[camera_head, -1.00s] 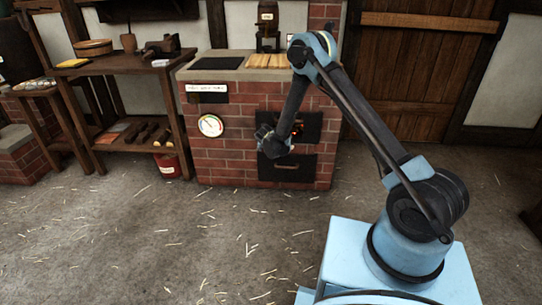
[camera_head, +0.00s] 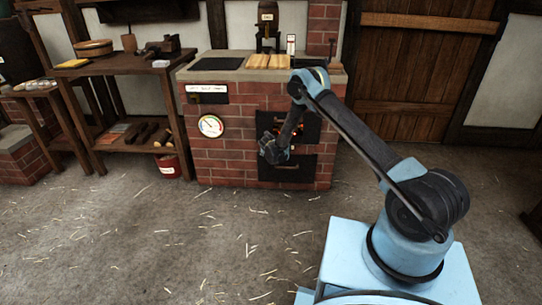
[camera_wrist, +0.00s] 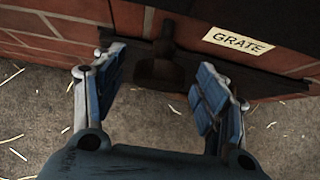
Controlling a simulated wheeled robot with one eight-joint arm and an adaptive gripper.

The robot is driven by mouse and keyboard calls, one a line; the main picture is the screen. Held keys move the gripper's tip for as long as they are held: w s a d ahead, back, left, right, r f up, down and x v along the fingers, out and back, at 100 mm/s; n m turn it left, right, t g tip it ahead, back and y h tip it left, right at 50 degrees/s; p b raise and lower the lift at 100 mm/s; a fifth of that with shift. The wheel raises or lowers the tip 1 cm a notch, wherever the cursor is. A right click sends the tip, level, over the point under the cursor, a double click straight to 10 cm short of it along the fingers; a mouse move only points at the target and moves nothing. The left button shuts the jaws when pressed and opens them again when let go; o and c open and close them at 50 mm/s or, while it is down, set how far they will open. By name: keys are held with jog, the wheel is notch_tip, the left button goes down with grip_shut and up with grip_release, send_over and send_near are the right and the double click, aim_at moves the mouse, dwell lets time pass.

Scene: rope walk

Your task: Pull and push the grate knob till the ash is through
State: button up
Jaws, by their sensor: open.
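The brick stove (camera_head: 225,160) stands at the back middle in the head view, with a dark lower door panel (camera_head: 303,172) on its front. In the wrist view, a dark grate knob (camera_wrist: 160,72) on a short stem sticks out from the dark panel, left of the "GRATE" label (camera_wrist: 238,41). My gripper (camera_wrist: 160,64) is open, one blue-padded finger on each side of the knob; I see gaps on both sides and no contact. In the head view my gripper (camera_head: 272,151) is in front of the stove and hides the knob.
An orange glow (camera_head: 300,127) shows in the opening above the lower panel. A round gauge (camera_head: 210,126) is on the stove front. A wooden shelf table (camera_head: 122,66) and red bucket (camera_head: 168,166) stand left. The straw-strewn floor in front is clear.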

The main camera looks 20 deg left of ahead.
jog(key=shift+x, duration=0.85)
jog(key=c, duration=1.6)
jog(key=shift+o, duration=0.2)
jog(key=s+d, duration=0.1)
jog(key=s, duration=0.5)
jog(key=shift+d, duration=0.25)
jog(key=shift+s, duration=0.1)
jog(key=o, duration=1.6)
jog(key=shift+c, duration=0.2)
